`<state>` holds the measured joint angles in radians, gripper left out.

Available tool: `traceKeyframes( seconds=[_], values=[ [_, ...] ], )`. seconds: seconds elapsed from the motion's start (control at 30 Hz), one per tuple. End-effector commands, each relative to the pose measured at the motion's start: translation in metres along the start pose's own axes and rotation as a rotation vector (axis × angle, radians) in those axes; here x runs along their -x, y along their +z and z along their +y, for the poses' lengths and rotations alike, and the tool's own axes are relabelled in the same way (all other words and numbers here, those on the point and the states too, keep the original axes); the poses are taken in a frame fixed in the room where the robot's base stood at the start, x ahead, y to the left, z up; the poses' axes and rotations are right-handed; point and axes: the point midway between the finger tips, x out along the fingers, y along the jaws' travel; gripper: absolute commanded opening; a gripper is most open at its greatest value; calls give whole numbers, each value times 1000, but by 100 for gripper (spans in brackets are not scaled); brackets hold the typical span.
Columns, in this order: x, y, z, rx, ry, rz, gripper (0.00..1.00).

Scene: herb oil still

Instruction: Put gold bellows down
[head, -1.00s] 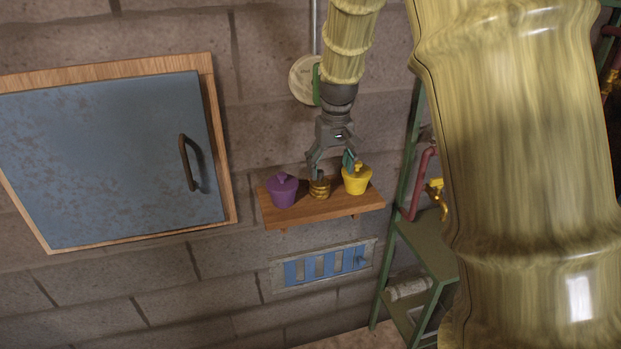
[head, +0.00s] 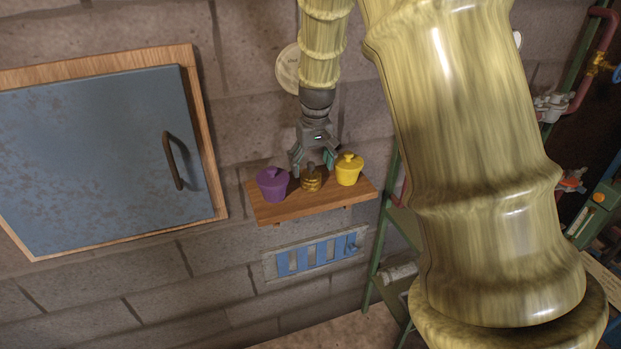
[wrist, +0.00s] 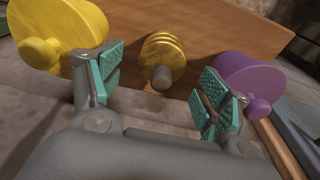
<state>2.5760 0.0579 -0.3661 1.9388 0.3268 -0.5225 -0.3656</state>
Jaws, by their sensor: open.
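The gold bellows (head: 311,181) stands upright on the wooden wall shelf (head: 290,211), between a purple lidded pot (head: 272,184) and a yellow lidded pot (head: 348,170). My gripper (head: 313,167) is open just above it, its fingers spread to either side. In the wrist view the bellows (wrist: 162,60) shows ribbed and gold with a grey stub, between and beyond my green-padded fingertips (wrist: 165,90). Neither pad touches it there. The yellow pot (wrist: 62,40) is close to one finger and the purple pot (wrist: 250,80) close to the other.
A blue cabinet door (head: 90,160) with a dark handle is on the wall at left. A blue slotted vent (head: 318,254) sits below the shelf. A green metal stand (head: 385,250) is to the right of the shelf. A round pale plaque (head: 289,68) is behind my arm.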

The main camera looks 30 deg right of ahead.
Motion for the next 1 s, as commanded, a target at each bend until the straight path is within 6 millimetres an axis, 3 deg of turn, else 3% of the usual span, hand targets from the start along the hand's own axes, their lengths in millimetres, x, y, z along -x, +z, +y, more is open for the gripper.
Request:
traceKeyframes(
  seconds=[0.43,0.8,1.0],
  values=[
    [-41,-1,-2,3,0,-2,77],
    [-48,0,-2,2,0,-1,77],
    [-47,0,-2,2,0,-1,40]
  ],
)
